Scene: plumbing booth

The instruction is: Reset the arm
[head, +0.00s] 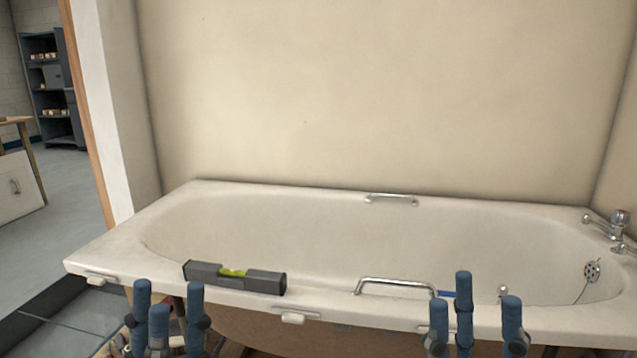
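My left gripper (168,296) shows at the bottom left, in front of the bathtub's near rim. Its blue fingers point up and stand apart, with nothing seen between them. My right gripper (472,298) shows at the bottom right, also with blue fingers upright and spread, and no held object is visible. Its fingers overlap the tub's near rim in the picture. The lower parts of both grippers and most of both arms are out of view.
A white bathtub (330,228) fills the middle. A grey spirit level (235,278) lies on its near rim, right of my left gripper. Taps (617,228) stand at the right.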

